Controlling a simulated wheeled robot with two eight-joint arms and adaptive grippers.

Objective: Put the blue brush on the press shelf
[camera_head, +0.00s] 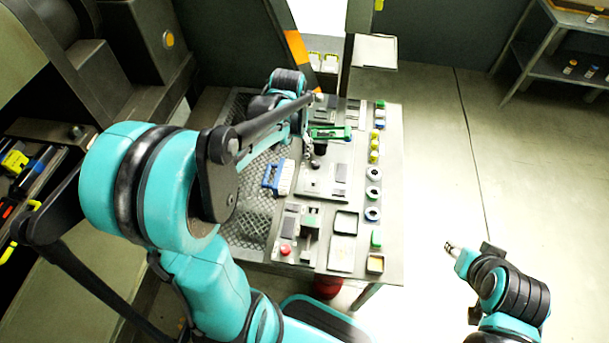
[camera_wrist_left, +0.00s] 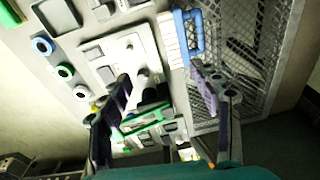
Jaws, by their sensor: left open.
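The blue brush (camera_head: 278,177), with a blue handle frame and pale bristles, lies on the table at the edge of the perforated metal area. In the left wrist view the brush (camera_wrist_left: 195,35) is beyond the right fingertip, apart from it. My left gripper (camera_head: 311,148) is over the table's middle, to the right of the brush; in the wrist view its fingers (camera_wrist_left: 160,82) are spread. A green-handled tool (camera_wrist_left: 145,122) shows between them, not gripped. My right gripper (camera_head: 455,250) is off the table at right; its jaws are unclear. I cannot tell which surface is the press shelf.
The table (camera_head: 393,190) carries trays, blocks and several green, yellow and blue-ringed round parts. A dark rack with yellow and red tools (camera_head: 20,165) stands at left. A pale ledge (camera_head: 375,51) is behind the table.

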